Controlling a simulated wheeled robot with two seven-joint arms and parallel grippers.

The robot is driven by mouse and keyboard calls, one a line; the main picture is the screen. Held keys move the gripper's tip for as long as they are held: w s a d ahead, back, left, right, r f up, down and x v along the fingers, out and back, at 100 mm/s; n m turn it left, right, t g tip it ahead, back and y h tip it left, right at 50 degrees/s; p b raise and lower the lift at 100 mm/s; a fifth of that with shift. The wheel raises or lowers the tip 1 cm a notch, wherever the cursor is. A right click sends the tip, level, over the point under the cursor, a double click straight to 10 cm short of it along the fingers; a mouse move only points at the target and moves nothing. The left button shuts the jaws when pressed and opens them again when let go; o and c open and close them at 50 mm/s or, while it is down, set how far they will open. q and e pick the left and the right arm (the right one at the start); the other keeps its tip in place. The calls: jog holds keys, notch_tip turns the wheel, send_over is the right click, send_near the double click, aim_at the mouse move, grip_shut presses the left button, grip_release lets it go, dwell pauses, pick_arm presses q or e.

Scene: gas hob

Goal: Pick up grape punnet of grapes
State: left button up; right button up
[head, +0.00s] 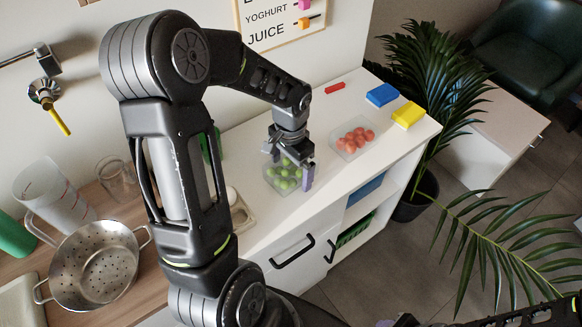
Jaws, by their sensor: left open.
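A clear punnet of green grapes (283,181) stands on the white counter. My left gripper (291,178) is right at it from above, its jaws open, with one purple-grey finger in front of the punnet's right side. The gripper hides part of the punnet's back and right side, and I cannot tell whether the fingers touch it. A second clear punnet with red fruit (353,140) stands to the right of the gripper. Part of my right arm shows at the bottom right, but its gripper cannot be made out.
A blue block (382,95), a yellow block (407,115) and a red stick (335,88) lie at the counter's far right. A metal colander (95,265) and a measuring jug (50,190) stand at the left. The white counter (310,215) is clear before the punnets.

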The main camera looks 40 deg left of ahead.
aim_at(291, 163)
pick_arm(q)
jog(key=shift+c, duration=0.3)
jog(key=c, duration=1.6)
jog(key=shift+o, duration=0.2)
notch_tip(291, 163, up, 10)
jog(key=shift+r+b, duration=0.1)
jog(key=shift+b, duration=0.3)
jog(key=shift+w, duration=0.1)
